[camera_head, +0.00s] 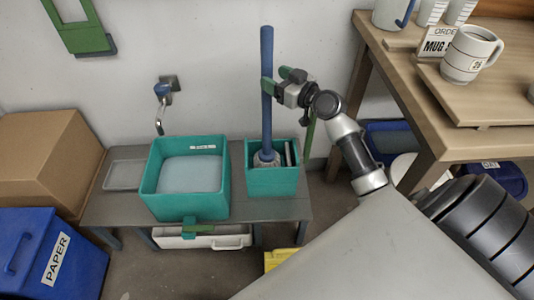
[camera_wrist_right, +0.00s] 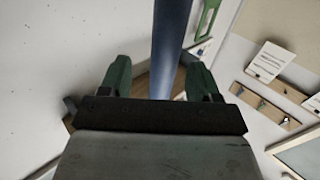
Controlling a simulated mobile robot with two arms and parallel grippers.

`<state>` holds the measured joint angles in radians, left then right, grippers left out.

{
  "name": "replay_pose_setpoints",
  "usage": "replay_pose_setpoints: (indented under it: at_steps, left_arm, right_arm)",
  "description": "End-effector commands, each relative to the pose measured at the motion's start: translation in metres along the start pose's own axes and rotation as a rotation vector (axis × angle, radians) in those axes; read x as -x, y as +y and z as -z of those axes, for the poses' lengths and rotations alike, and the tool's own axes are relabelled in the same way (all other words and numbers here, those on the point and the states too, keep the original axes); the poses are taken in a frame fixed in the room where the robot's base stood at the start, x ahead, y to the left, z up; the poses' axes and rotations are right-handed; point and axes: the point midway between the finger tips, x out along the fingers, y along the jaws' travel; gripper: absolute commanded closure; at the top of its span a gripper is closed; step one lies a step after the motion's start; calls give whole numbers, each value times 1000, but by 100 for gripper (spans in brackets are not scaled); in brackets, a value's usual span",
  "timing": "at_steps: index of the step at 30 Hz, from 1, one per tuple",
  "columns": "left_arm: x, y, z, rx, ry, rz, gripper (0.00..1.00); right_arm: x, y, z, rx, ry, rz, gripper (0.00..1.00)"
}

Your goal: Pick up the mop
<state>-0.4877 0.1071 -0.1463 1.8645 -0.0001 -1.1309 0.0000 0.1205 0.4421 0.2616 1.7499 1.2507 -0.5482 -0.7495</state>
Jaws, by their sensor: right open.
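The mop has a long blue handle (camera_head: 266,95) that stands upright, with its pale head (camera_head: 266,158) down in a teal bucket (camera_head: 272,182) on a low grey bench. My right gripper (camera_head: 268,85) is at the upper half of the handle. Its green fingers are open, and in the right wrist view the blue handle (camera_wrist_right: 171,45) runs up between the two fingers (camera_wrist_right: 160,78). I cannot tell whether either finger touches the handle. My left gripper is not in view.
A larger teal bucket (camera_head: 163,205) with pale liquid stands left of the mop's bucket on the bench (camera_head: 240,210). A faucet (camera_head: 163,95) is on the wall behind. A wooden table with a mug (camera_head: 468,57) is at the right. A blue paper bin (camera_head: 45,250) stands at lower left.

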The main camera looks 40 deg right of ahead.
Motion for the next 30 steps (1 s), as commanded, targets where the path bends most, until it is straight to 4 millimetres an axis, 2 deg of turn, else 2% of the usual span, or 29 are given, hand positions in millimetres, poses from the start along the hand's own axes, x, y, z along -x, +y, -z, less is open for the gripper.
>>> replay_pose_setpoints:
  at_steps: [9,18,20,29,30]
  left_arm:
    - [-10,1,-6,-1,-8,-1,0]
    - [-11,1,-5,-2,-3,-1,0]
    - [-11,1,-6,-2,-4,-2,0]
    - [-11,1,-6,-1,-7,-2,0]
    - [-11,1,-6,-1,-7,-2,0]
  right_arm:
    - [-44,-4,-4,-2,1,0,38]
    - [-49,-5,-5,-1,-1,0,38]
    - [-49,-5,-5,-1,-1,0,45]
    - [-49,-4,-5,-1,-1,0,91]
    - [-49,-4,-4,0,2,-1,91]
